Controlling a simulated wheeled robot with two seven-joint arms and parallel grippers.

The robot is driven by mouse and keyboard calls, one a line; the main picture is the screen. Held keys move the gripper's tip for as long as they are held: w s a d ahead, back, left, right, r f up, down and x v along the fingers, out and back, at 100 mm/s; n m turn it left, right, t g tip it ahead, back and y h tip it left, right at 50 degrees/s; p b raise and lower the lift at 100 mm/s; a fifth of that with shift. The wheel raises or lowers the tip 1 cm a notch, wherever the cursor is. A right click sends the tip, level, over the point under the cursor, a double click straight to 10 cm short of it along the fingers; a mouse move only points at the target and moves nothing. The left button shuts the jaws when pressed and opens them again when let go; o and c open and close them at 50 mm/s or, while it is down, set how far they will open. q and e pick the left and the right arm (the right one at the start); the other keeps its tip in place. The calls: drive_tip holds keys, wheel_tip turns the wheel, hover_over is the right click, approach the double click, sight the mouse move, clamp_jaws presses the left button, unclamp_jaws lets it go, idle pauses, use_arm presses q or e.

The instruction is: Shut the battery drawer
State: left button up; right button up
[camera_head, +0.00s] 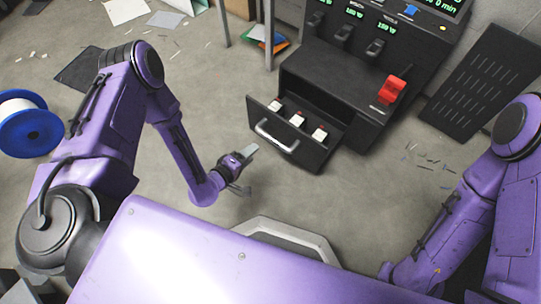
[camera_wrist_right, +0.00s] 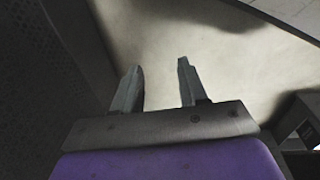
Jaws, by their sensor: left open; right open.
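The battery drawer (camera_head: 297,137) is black and stands pulled out from the dark cabinet (camera_head: 345,75) in the head view. It has a light metal bar handle (camera_head: 275,138) on its front, and white blocks with dark and red parts sit inside. My left gripper (camera_head: 249,169) is just left of the drawer front, apart from the handle, open and empty. My right gripper is hidden in the head view. In the right wrist view my right gripper (camera_wrist_right: 162,88) is open with nothing between its fingers.
A red switch (camera_head: 391,90) stands on the cabinet's ledge. A black slotted panel (camera_head: 487,85) leans at the right. A blue-rimmed spool (camera_head: 29,124) is at the far left. Papers and small debris lie on the floor. The floor before the drawer is mostly clear.

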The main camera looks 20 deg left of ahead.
use_arm(q)
drive_tip(key=n+t+b, duration=0.1)
drive_tip(key=t+b, duration=0.1)
drive_tip(key=b, duration=0.1)
approach(268, 139)
drive_tip(key=f, duration=0.1)
drive_tip(key=shift+h, duration=0.5)
drive_tip(key=b+x, duration=0.2)
drive_tip(key=x, duration=0.3)
drive_tip(key=b+x, duration=0.2)
drive_tip(key=x, duration=0.3)
drive_tip(key=shift+a, duration=0.25)
drive_tip(key=shift+w+d, duration=0.2)
drive_tip(key=shift+w, duration=0.45)
use_arm(e)
wheel_tip(268, 139, down, 10)
drive_tip(key=s+d+n+g, duration=0.1)
drive_tip(key=d+n, duration=0.1)
drive_tip(key=shift+s+d+r+n+g, duration=0.2)
drive_tip(key=shift+s+d+n+g, duration=0.1)
drive_tip(key=shift+s+d, duration=0.05)
use_arm(q)
drive_tip(key=shift+c, duration=0.4)
clamp_jaws()
